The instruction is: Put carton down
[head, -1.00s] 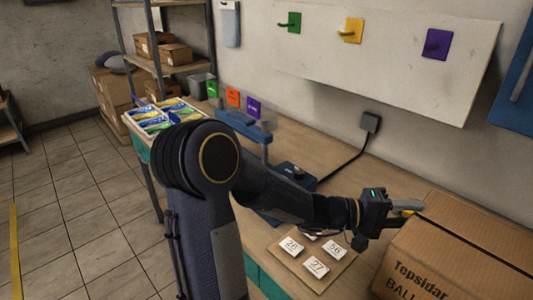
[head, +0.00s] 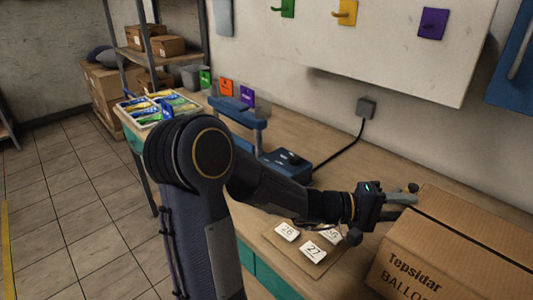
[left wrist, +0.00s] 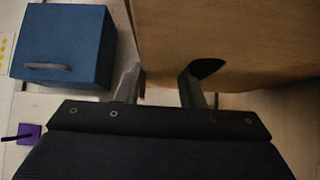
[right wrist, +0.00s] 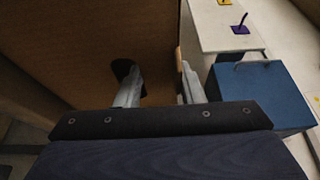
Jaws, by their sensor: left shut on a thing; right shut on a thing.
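The brown cardboard carton (head: 455,250), printed "Tepsidar BALLO…", is at the right of the head view, over or on the workbench; its underside is out of view. My left gripper (head: 405,194) is at the carton's left side. In the left wrist view its fingers (left wrist: 160,85) are shut on the wall of the carton (left wrist: 240,45), one finger by a dark hand hole. In the right wrist view my right gripper (right wrist: 158,85) is likewise shut on the carton (right wrist: 90,50) wall at a hand hole. The right arm is not in the head view.
Numbered cards lie on a board (head: 275,238) left of the carton. A blue device (head: 290,165) stands farther back on the bench (head: 345,165). A tray of colored packets (head: 160,122) sits at the far end. Hooks (head: 345,14) hang on the wall panel. A blue box (left wrist: 65,50) shows in the wrist views.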

